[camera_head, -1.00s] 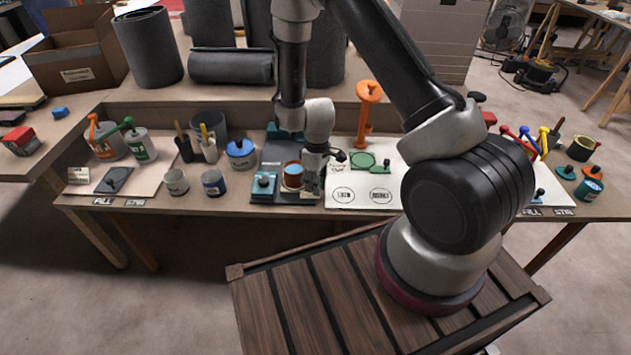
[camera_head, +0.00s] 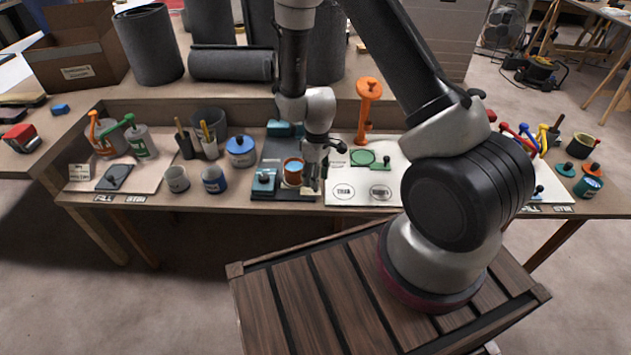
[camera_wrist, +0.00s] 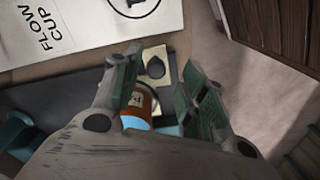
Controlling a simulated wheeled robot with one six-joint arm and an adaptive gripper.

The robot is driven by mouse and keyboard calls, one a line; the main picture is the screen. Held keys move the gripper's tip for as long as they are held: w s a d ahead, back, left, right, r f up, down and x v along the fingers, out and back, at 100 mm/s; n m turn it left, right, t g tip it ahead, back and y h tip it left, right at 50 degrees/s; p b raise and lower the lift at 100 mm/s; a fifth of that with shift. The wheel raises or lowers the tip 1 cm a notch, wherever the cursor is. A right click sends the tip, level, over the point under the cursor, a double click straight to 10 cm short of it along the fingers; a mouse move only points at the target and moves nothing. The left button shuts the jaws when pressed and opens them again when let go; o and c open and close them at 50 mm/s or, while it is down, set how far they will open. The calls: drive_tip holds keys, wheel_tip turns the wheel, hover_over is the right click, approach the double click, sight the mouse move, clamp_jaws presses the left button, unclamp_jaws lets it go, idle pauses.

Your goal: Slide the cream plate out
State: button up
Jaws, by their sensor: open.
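The cream plate (camera_head: 308,191) is a small flat piece with a dark knob, at the front right of a dark base (camera_head: 268,193) on the bench. In the wrist view the cream plate (camera_wrist: 146,56) and its knob show beyond and between my fingertips. My gripper (camera_head: 313,183) is open and empty, pointing down over the plate; its fingers (camera_wrist: 161,62) stand apart on either side of the knob's line. I cannot tell the exact height. An orange cup (camera_head: 293,172) with blue inside stands on the base close left of the gripper; it also shows in the wrist view (camera_wrist: 139,103).
A teal block with a knob (camera_head: 264,181) sits left of the cup. Cups (camera_head: 213,180) stand to the left.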

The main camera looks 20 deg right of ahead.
wheel_tip(320, 180, up, 10)
drive_tip(key=shift+w+d+f, duration=0.15)
drive_tip(key=shift+d, duration=0.05)
idle(0.3)
drive_tip(key=s+d+r+m+t, duration=0.1)
drive_tip(key=s+d+r+m, duration=0.1)
drive_tip(key=s+r, duration=0.5)
drive_tip(key=s+d+r+m+t, duration=0.2)
drive_tip(key=s+d+r, duration=0.3)
drive_tip(key=r, duration=0.9)
drive_tip(key=s+d+r+m+t, duration=0.1)
drive_tip(key=s+d+r+m, duration=0.3)
drive_tip(key=s+r, duration=0.6)
drive_tip(key=shift+s+d+r+t, duration=0.15)
drive_tip(key=shift+s+r+t, duration=0.2)
drive_tip(key=shift+r, duration=0.25)
